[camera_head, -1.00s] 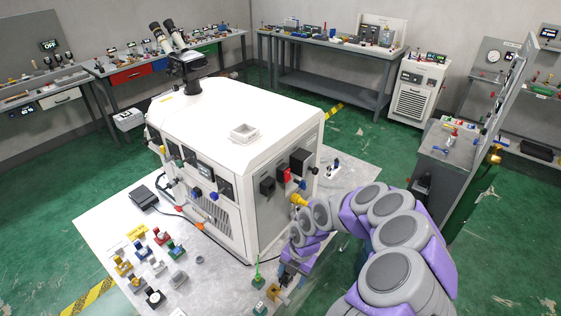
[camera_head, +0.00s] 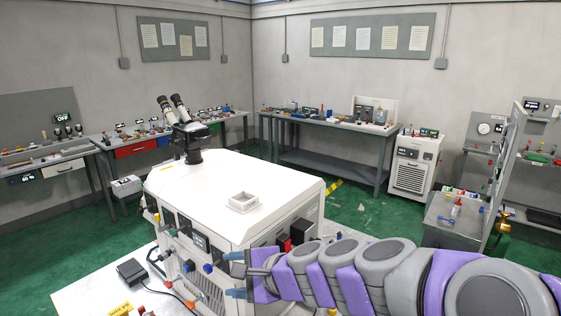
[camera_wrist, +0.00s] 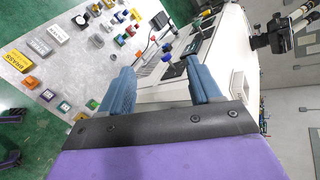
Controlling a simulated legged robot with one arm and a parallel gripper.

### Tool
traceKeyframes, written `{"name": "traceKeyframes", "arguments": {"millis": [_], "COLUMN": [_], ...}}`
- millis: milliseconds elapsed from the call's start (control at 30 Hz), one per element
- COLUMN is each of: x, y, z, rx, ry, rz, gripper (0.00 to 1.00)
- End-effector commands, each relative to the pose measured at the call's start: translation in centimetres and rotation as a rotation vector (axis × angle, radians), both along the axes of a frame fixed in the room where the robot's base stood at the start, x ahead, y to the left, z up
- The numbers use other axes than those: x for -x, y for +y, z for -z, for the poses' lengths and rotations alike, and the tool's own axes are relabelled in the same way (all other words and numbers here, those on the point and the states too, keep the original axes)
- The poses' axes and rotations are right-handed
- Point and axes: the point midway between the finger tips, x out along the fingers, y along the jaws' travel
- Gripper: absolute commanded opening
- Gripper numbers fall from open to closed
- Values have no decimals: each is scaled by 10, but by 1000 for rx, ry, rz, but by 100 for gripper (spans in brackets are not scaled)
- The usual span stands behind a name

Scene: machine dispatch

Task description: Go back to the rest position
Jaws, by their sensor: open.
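My gripper (camera_head: 236,274) is raised in front of the white machine (camera_head: 232,188), its two blue fingers spread apart with nothing between them. In the wrist view, my gripper (camera_wrist: 157,76) also shows wide open and empty, with the machine's front panel behind the fingers. My grey and purple arm reaches in from the lower right of the head view and covers the machine's lower right side. I cannot tell how far the fingertips are from the panel.
The machine stands on a light table (camera_wrist: 72,62) with several small coloured parts and blocks. Workbenches (camera_head: 330,127) line the walls. Green floor (camera_head: 365,205) is open between machine and benches.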

Motion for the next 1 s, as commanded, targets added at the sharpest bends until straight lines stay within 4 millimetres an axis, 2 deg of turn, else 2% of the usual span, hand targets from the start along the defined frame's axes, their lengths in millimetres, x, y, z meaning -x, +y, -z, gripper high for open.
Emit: {"name": "traceKeyframes", "arguments": {"millis": [33, 100, 167, 300, 400, 500, 600, 700, 800, 1000], "x": [32, 75, 107, 174, 215, 251, 278, 295, 302, 302], "y": [-4, -14, -29, -81, -126, -168, -201, -221, -230, -230], "z": [13, 35, 56, 104, 130, 147, 155, 158, 159, 159], "rx": [107, 255, 375, 630, 785, 901, 976, 1019, 1037, 1037], "ry": [-61, -115, -138, -119, -62, 19, 94, 147, 170, 170], "rz": [-119, -287, -413, -659, -797, -905, -976, -1019, -1035, -1035], "gripper": [63, 63, 63, 63, 63, 63, 63, 63, 63, 63]}}
